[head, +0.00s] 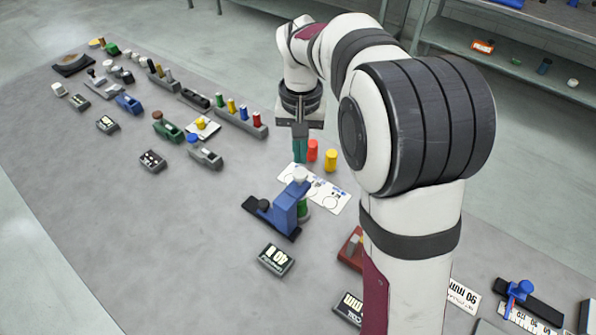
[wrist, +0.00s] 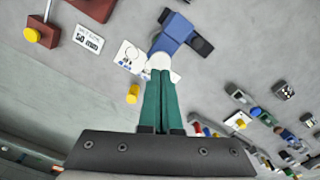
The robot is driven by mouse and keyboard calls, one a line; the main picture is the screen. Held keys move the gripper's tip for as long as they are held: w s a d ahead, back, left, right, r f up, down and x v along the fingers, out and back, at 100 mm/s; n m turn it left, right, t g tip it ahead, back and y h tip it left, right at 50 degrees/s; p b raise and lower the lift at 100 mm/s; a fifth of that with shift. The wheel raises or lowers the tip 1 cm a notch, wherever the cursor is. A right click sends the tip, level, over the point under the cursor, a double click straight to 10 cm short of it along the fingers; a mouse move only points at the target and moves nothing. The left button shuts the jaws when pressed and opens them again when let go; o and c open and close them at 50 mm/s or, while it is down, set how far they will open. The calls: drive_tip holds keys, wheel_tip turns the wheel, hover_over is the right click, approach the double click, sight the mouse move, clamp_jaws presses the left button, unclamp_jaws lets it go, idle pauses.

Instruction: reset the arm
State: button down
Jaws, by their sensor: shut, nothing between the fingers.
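My gripper (head: 299,150) has teal fingers that are together with nothing between them. In the head view it hangs from my arm just behind the white card, left of the red cylinder (head: 312,149) and the yellow cylinder (head: 331,160). In the wrist view the closed fingers (wrist: 162,75) point toward the blue device (wrist: 178,35) and overlap a white round part in the picture. I cannot tell whether they touch it. The blue device also shows in the head view (head: 285,211), with a white knob on top and a green part beside it.
A white marked card (head: 325,193) lies by the blue device. A black display block (head: 276,259) sits in front. Several small carriers and a rack of coloured pegs (head: 240,122) fill the left and back of the grey table. Bare table (head: 150,225) lies at front left. Shelves (head: 510,60) stand behind.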

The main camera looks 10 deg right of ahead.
drive_tip(key=s+m+y, duration=0.1)
drive_tip(key=s+m, duration=0.1)
drive_tip(key=s, duration=2.6)
drive_tip(key=shift+a+r+m+y, duration=0.3)
drive_tip(key=shift+a+r+y, duration=0.05)
drive_tip(key=shift+y, duration=0.05)
